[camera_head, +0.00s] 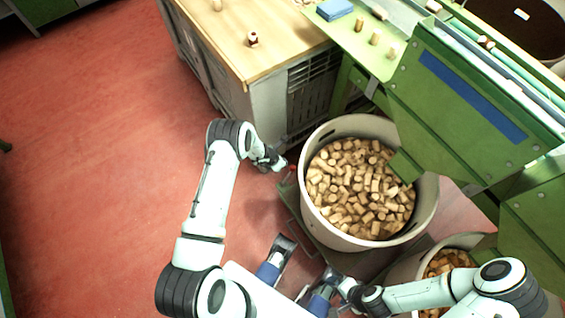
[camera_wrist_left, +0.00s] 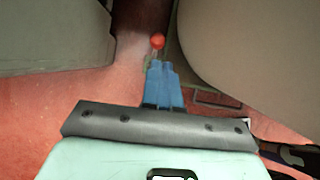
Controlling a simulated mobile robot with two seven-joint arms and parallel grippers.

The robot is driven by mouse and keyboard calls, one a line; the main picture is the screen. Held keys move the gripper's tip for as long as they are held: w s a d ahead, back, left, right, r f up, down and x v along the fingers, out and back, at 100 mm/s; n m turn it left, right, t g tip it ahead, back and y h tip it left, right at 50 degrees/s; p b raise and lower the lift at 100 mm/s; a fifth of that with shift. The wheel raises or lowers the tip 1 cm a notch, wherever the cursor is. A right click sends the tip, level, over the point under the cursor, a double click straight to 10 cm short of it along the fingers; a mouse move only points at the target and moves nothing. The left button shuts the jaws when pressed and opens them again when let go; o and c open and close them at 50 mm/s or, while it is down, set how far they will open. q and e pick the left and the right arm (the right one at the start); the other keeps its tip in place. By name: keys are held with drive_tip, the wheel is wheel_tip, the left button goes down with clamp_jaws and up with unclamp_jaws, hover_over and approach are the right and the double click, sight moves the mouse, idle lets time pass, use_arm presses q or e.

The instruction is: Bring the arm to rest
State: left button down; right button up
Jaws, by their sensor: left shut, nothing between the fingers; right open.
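My left arm (camera_head: 208,205) comes in from the left, bent, with its forearm over the red floor. My left gripper (camera_head: 284,165) is low beside the large bin's left wall, apart from the crate. Its fingers barely show there. In the left wrist view its blue fingers (camera_wrist_left: 163,84) are shut together with nothing between them. A small red ball-like thing (camera_wrist_left: 157,42) shows just beyond their tips. My right arm (camera_head: 430,292) reaches in from the lower right. My right gripper (camera_head: 336,290) is open, low near the bottom centre, partly hidden by its wrist.
A large bin (camera_head: 426,205) full of corks (camera_head: 355,185) stands right of the left gripper. A smaller bin (camera_head: 468,240) of corks is below it. A wood-topped crate (camera_head: 245,45) and green machine (camera_head: 460,110) stand behind. The red floor (camera_head: 90,150) at left is clear.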

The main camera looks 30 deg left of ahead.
use_arm(q)
drive_tip(key=shift+s, duration=0.15)
idle(0.4)
drive_tip(key=s+d+r+m+g, duration=0.1)
drive_tip(key=s+d+m+g, duration=0.3)
drive_tip(key=s+m, duration=0.75)
drive_tip(key=s+d+r+m+g, duration=0.1)
drive_tip(key=s+d+m+g, duration=0.1)
drive_tip(key=s+d+m, duration=0.95)
drive_tip(key=s+r+m+h, duration=0.1)
drive_tip(key=s+r+m, duration=0.3)
drive_tip(key=s, duration=0.4)
wheel_tip(320, 180, up, 12)
drive_tip(key=d+p, duration=0.1)
drive_tip(key=p, duration=1.1)
drive_tip(key=shift+w+r+m+h, duration=0.2)
drive_tip(key=shift+w+m+h, duration=0.1)
drive_tip(key=shift+m, duration=0.1)
drive_tip(key=shift+d, duration=0.1)
